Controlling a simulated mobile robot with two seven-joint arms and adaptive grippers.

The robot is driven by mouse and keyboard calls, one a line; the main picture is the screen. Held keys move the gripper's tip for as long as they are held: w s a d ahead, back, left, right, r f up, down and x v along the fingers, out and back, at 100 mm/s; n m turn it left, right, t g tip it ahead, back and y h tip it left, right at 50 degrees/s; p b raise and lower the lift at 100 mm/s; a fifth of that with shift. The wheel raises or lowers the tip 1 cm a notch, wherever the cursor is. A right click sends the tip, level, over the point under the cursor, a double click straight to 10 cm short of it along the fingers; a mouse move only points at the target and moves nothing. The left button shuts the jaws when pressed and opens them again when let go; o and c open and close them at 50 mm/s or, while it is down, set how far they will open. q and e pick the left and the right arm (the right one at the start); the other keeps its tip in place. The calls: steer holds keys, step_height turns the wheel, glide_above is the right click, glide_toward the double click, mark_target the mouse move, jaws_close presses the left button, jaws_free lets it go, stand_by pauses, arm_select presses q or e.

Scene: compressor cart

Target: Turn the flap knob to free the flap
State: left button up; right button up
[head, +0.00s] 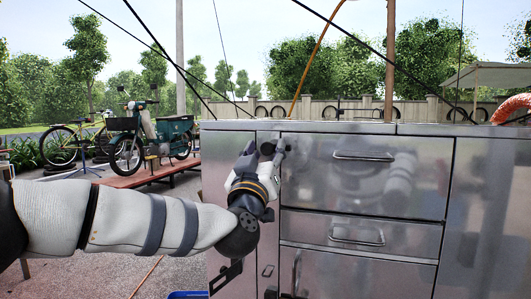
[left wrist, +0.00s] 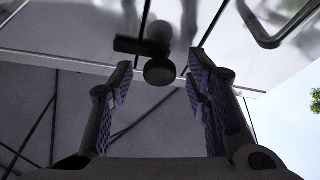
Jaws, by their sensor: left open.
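The flap knob (left wrist: 160,72) is a dark round knob in the left wrist view, with a short dark bar (left wrist: 128,46) behind it on the pale metal face. My left gripper (head: 263,160) is at the upper front of the steel cart in the head view, close to the knob. Its fingers are open. In the left wrist view the knob shows between the two fingertips, with a gap on each side; I cannot tell how deep it sits between them. The gripper partly hides the knob area in the head view. My right gripper is not in view.
The steel cart has an upper drawer handle (head: 364,156) and a lower drawer handle (head: 357,237) right of the gripper. Thin cables and an orange hose (head: 309,58) rise above the cart top. A moped (head: 160,138) stands on a wooden platform at the far left.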

arm_select(q)
jaws_close()
